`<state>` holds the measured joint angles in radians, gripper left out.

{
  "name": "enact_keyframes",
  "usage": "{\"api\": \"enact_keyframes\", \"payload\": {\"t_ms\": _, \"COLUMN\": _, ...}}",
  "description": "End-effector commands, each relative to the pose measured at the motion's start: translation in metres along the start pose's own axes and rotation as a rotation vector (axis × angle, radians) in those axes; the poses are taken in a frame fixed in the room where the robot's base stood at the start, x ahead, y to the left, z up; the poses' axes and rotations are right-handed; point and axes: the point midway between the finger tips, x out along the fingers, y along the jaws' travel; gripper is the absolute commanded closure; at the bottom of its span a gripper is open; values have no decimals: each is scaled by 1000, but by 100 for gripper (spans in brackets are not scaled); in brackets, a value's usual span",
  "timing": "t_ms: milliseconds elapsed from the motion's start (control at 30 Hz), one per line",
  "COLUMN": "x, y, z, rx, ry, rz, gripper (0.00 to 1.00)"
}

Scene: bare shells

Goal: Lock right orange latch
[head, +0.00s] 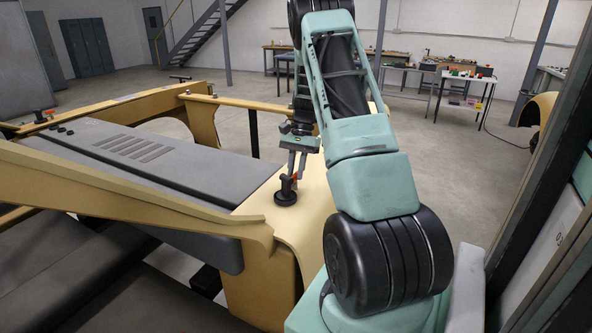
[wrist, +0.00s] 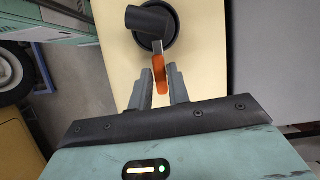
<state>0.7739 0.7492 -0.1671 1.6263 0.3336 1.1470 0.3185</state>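The right orange latch (wrist: 159,78) is a flat orange handle on a round black base with a black knob. In the head view its black base (head: 286,194) sits on the yellow corner panel, with a bit of orange beside it. My gripper (wrist: 161,72) is at the latch, its two grey fingers on either side of the orange handle. The fingers look open, with narrow gaps to the handle. In the head view my gripper (head: 297,168) points down just above the black base, and the fingers partly hide the handle.
A grey panel (head: 150,160) with slots lies inside the yellow frame (head: 110,185). Another orange latch (head: 42,115) is at the far left. Workbenches (head: 465,85) stand at the back. A dark post (head: 545,150) rises at the right. Open floor lies behind the frame.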

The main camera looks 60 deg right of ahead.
Motion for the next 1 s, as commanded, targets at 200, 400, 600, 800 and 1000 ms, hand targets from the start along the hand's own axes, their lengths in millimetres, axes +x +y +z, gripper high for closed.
{"api": "enact_keyframes", "payload": {"t_ms": 200, "x": 0, "y": 0, "z": 0, "rx": 1, "ry": 0, "rz": 0, "gripper": 65}}
{"api": "enact_keyframes", "payload": {"t_ms": 400, "x": -3, "y": 0, "z": -1, "rx": 1, "ry": 2, "rz": -2, "gripper": 65}}
{"api": "enact_keyframes", "payload": {"t_ms": 600, "x": -30, "y": 0, "z": -2, "rx": 0, "ry": 6, "rz": -3, "gripper": 65}}
{"api": "enact_keyframes", "payload": {"t_ms": 800, "x": -77, "y": -1, "z": -3, "rx": 1, "ry": 6, "rz": -4, "gripper": 65}}
{"api": "enact_keyframes", "payload": {"t_ms": 1000, "x": -124, "y": 0, "z": -2, "rx": 1, "ry": 5, "rz": -2, "gripper": 65}}
